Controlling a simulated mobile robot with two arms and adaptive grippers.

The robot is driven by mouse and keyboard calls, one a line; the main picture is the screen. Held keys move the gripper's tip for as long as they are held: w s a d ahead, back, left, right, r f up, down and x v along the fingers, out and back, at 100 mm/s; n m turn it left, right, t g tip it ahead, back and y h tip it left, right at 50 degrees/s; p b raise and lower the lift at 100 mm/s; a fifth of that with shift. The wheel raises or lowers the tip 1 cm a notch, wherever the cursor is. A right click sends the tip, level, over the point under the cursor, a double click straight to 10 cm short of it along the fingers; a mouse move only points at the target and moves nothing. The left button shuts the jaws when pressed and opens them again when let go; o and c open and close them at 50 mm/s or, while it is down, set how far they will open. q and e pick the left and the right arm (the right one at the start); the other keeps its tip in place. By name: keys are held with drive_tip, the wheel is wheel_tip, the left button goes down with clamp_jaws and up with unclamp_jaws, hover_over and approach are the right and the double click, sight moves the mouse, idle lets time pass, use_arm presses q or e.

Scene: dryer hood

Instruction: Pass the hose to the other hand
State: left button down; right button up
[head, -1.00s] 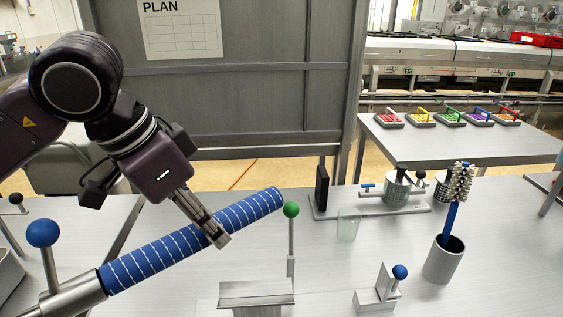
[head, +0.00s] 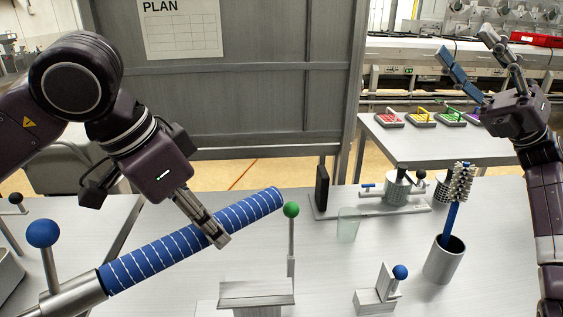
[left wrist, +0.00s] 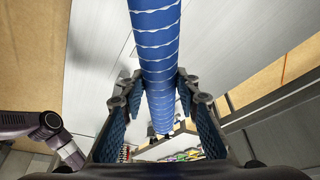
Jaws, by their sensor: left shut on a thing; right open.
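The hose (head: 160,253) is blue with white spiral lines. It slants across the head view from a metal fitting (head: 72,297) at lower left up to its free end at the middle. My left gripper (head: 218,232) is shut on the hose, nearer the free end. In the left wrist view the hose (left wrist: 156,45) runs between the two blue-padded fingers of the left gripper (left wrist: 158,98). My right gripper (head: 470,58) is open and empty at the upper right, fingers pointing up and left, well apart from the hose.
A green-knobbed lever (head: 291,211) stands just right of the hose's free end. A clear glass (head: 348,225), a grey cup (head: 444,261) with a brush (head: 460,185) and a blue-knobbed block (head: 377,293) stand on the table. A dark panel (head: 250,80) rises behind.

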drive_tip(key=s+a+f+n+g+h, duration=0.1)
drive_tip(key=s+a+n+g+h, duration=0.2)
drive_tip(key=a, duration=0.5)
drive_tip(key=s+a+f+n+g+h, duration=0.1)
drive_tip(key=a+n+g+h, duration=0.15)
drive_tip(key=a+n, duration=0.45)
drive_tip(key=s+a+f+n+g+h, duration=0.1)
drive_tip(key=s+a+n+g+h, duration=0.15)
drive_tip(key=a, duration=0.65)
drive_tip(key=s+a+f+n+h, duration=0.3)
drive_tip(key=a+f+n+h, duration=0.2)
drive_tip(key=a, duration=0.1)
use_arm(q)
drive_tip(key=shift+a, duration=0.1)
use_arm(e)
drive_tip(key=n+t+h, duration=0.2)
drive_tip(key=n+h, duration=0.2)
drive_tip(key=h, duration=0.1)
approach(240, 210)
drive_tip(key=shift+m, duration=0.25)
drive_tip(key=x, duration=1.1)
